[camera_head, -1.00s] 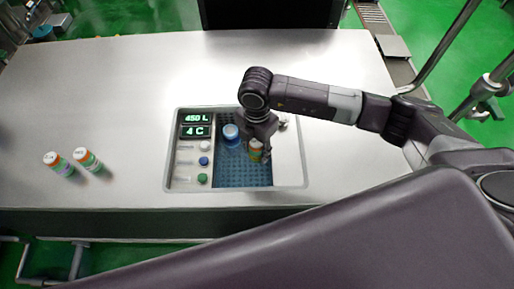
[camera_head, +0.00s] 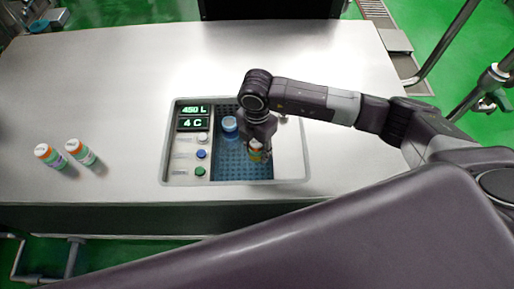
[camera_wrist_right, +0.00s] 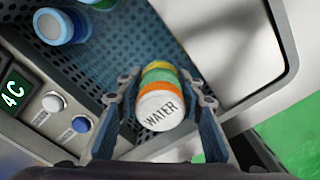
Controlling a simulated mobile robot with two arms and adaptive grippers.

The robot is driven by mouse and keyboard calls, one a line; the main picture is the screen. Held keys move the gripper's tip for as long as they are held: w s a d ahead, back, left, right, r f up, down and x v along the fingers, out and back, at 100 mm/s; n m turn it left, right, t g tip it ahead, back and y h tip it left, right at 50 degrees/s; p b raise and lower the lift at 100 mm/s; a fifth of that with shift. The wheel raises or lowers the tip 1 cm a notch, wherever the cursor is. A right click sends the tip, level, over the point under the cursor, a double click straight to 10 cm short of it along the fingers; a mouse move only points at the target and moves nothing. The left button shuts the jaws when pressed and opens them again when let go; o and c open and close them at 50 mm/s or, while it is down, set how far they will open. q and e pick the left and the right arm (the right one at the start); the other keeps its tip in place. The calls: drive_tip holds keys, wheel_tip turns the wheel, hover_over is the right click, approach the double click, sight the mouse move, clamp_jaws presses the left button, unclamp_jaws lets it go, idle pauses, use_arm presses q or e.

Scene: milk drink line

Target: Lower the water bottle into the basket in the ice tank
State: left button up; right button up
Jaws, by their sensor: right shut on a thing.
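The water bottle (camera_head: 256,156), with a white lid marked WATER and orange, green and yellow bands, is held in my right gripper (camera_head: 259,148). The right wrist view shows both fingers (camera_wrist_right: 165,95) shut around the bottle (camera_wrist_right: 158,104), one on each side. The bottle is over the blue perforated basket (camera_head: 230,172) in the ice tank (camera_head: 292,172), near its right side. Its lower end is hidden, so I cannot tell whether it touches the basket floor. My left gripper is not in view.
A blue-and-white container (camera_head: 229,124) stands in the basket's far part; it also shows in the wrist view (camera_wrist_right: 58,26). The tank's panel has displays (camera_head: 194,117) and buttons (camera_head: 201,154) on the left.

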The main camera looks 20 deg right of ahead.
drive_tip(key=shift+f, duration=0.35)
drive_tip(key=shift+f+b, duration=0.6)
drive_tip(key=shift+b, duration=0.05)
drive_tip(key=shift+f+b, duration=0.3)
drive_tip(key=shift+f, duration=0.15)
drive_tip(key=shift+f+b, duration=3.55)
drive_tip(key=shift+f, duration=1.35)
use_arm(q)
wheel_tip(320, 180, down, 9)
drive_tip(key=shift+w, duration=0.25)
use_arm(e)
drive_tip(key=shift+s, duration=0.15)
